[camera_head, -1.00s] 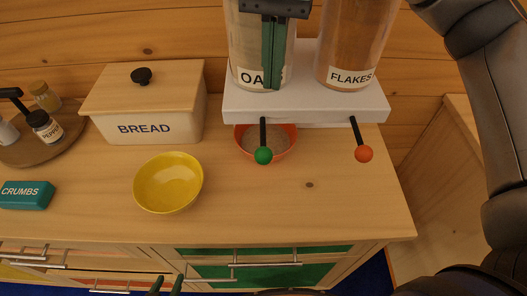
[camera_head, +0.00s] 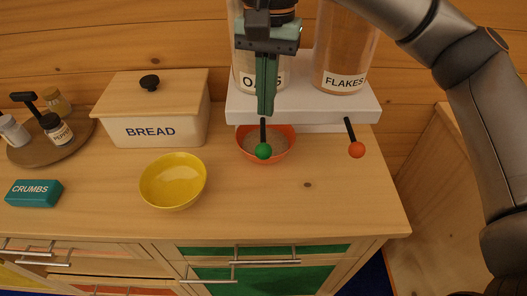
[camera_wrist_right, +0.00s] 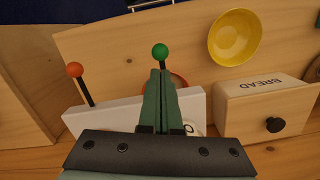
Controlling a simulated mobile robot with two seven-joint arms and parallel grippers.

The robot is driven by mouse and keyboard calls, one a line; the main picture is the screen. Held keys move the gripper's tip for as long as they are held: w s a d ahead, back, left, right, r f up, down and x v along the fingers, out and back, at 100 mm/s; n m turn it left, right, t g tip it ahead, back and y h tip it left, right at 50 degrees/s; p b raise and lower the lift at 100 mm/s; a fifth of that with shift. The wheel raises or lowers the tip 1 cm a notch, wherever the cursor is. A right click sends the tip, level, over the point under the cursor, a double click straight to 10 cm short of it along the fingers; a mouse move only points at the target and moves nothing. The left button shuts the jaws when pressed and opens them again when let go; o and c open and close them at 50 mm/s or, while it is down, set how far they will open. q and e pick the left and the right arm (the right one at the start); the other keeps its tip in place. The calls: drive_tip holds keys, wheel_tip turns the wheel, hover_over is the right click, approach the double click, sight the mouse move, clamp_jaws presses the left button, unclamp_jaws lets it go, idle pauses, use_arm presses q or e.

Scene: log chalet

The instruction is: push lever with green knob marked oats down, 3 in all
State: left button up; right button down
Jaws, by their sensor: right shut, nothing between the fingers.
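The green knob (camera_head: 263,151) sits at the end of a black lever on the front of the white dispenser (camera_head: 300,104). The clear container behind it has a label, partly hidden by my gripper, reading "OA…S". My right gripper (camera_head: 265,113) is shut and empty, fingers pointing down, just above the lever in the head view. In the right wrist view the closed fingertips (camera_wrist_right: 160,74) lie close to the green knob (camera_wrist_right: 159,51); contact is unclear. An orange bowl (camera_head: 291,148) with pale grains stands below the green-knobbed lever. My left gripper is out of view.
A lever with an orange knob (camera_head: 356,150) stands to the right, below the FLAKES container (camera_head: 345,50). A yellow bowl (camera_head: 173,181), a BREAD box (camera_head: 155,112), a teal CRUMBS box (camera_head: 34,193) and a round tray (camera_head: 22,155) of jars are to the left. The front right counter is clear.

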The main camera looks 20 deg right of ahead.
sight(265, 143)
drive_tip(key=shift+s+f+b, duration=0.1)
drive_tip(key=shift+f+b, duration=0.35)
drive_tip(key=shift+f, duration=0.05)
drive_tip(key=f+b, duration=0.4)
drive_tip(key=f, duration=0.1)
drive_tip(key=shift+s+a, duration=0.15)
drive_tip(key=shift+s, duration=0.05)
drive_tip(key=shift+f+b, duration=0.45)
drive_tip(key=shift+f, duration=0.05)
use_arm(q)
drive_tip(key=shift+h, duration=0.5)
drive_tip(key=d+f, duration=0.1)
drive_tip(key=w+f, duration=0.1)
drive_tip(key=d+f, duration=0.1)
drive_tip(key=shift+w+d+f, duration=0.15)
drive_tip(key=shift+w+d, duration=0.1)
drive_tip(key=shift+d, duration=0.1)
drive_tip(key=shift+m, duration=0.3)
